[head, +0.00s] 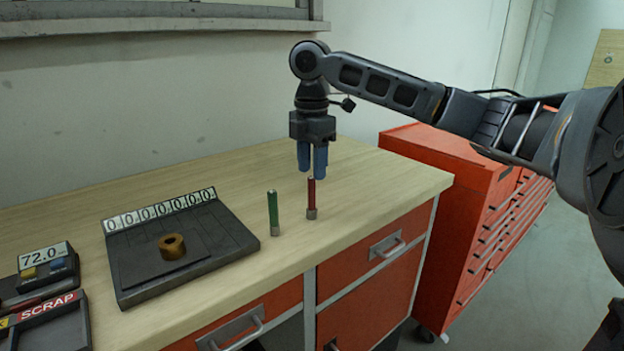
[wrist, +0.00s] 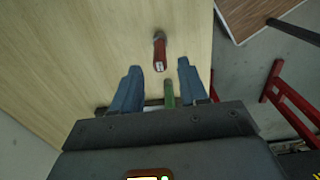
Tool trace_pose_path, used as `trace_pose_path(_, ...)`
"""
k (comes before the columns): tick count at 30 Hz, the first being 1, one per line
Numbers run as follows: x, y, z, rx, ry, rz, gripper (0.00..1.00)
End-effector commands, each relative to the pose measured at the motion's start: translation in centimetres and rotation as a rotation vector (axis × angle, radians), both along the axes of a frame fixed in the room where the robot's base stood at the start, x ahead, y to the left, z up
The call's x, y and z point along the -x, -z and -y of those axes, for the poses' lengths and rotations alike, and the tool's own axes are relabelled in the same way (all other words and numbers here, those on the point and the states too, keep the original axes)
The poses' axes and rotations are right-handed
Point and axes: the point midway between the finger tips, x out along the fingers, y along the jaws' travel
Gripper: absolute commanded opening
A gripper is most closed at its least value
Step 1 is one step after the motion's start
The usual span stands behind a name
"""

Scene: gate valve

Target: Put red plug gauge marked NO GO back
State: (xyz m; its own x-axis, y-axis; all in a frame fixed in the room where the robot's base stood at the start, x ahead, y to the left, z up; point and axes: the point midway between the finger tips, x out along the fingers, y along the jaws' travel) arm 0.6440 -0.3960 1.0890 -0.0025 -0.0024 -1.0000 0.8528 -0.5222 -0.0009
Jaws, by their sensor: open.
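The red plug gauge (head: 311,195) stands upright on the wooden bench top, with a grey metal lower end; no marking can be read on it. It also shows in the wrist view (wrist: 160,50), beyond the fingertips. A green plug gauge (head: 273,210) stands upright to its left; in the wrist view the green gauge (wrist: 169,95) shows between the blue fingers. My gripper (head: 312,173) points down with its fingers apart and empty, close above or behind the red gauge's top. The exact gap between them is hard to tell.
A dark tray with number tiles (head: 125,285) holds a brass ring (head: 172,246) left of the gauges. A 72.0 display (head: 45,262) and a SCRAP tray (head: 45,320) lie at far left. A red tool cabinet (head: 450,165) stands right of the bench. Bench top around the gauges is clear.

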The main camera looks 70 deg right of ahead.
Motion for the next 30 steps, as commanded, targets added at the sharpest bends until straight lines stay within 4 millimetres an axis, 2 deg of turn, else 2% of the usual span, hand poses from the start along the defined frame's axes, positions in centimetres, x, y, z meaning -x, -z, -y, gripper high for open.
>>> trace_pose_path(6,-0.1,-4.5,0.0,0.002,0.000,0.002,0.43)
trace_pose_path(12,0.0,-7.2,0.0,0.001,0.001,0.001,0.43)
trace_pose_path(18,0.0,-8.1,0.0,0.001,0.000,0.000,0.43)
trace_pose_path(30,0.0,-8.0,0.0,0.001,0.000,0.001,0.43)
